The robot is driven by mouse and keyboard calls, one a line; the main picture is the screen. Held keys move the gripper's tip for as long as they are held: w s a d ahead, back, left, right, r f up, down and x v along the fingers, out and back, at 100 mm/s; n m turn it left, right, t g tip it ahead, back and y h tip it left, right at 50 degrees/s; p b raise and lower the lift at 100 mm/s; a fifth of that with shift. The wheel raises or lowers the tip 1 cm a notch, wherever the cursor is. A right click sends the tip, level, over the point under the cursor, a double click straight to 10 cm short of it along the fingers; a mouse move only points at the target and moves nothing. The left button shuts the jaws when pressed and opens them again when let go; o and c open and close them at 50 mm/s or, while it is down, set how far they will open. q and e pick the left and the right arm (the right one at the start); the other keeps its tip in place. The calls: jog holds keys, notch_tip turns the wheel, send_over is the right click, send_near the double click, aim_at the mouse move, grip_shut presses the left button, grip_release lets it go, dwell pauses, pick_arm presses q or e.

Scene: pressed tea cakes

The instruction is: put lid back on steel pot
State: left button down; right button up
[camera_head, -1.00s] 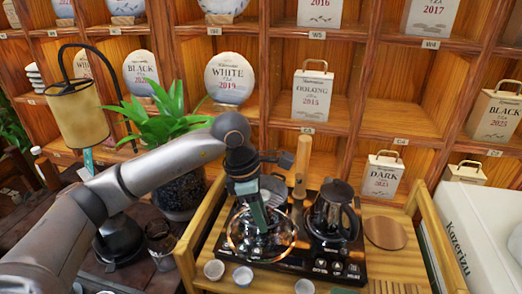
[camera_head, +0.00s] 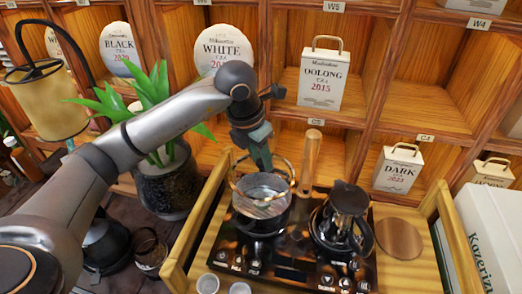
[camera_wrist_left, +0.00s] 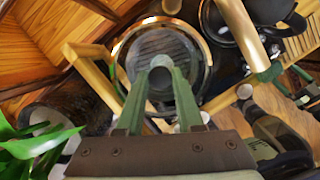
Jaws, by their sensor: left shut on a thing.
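My left gripper (camera_head: 262,160) is shut on the knob of the round glass lid (camera_head: 236,178), which has a coppery rim. The lid is over the steel pot (camera_head: 262,208) on the dark stove and looks tilted in the head view. In the left wrist view the fingers (camera_wrist_left: 160,72) close on the knob, with the lid (camera_wrist_left: 150,40) spread out beyond them. The pot is partly hidden behind the lid and gripper; I cannot tell whether lid and pot touch. My right gripper is not in view.
An upright wooden handle (camera_head: 310,160) stands just right of the lid. A dark kettle (camera_head: 345,210) sits on the stove's right side (camera_head: 300,262). A potted plant (camera_head: 165,185) is under my left arm. Small cups (camera_head: 207,284) stand in front. Shelves with tea boxes rise behind.

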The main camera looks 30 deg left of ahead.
aim_at(259, 173)
pick_arm(q)
jog(key=shift+s+f+b, duration=0.15)
jog(key=shift+f+b, duration=0.15)
jog(key=shift+f, duration=0.15)
jog(key=shift+f+b, duration=1.95)
jog(key=shift+f, duration=0.7)
jog(key=shift+f+b, duration=0.15)
jog(key=shift+b, duration=0.4)
grip_release()
dwell(0.8)
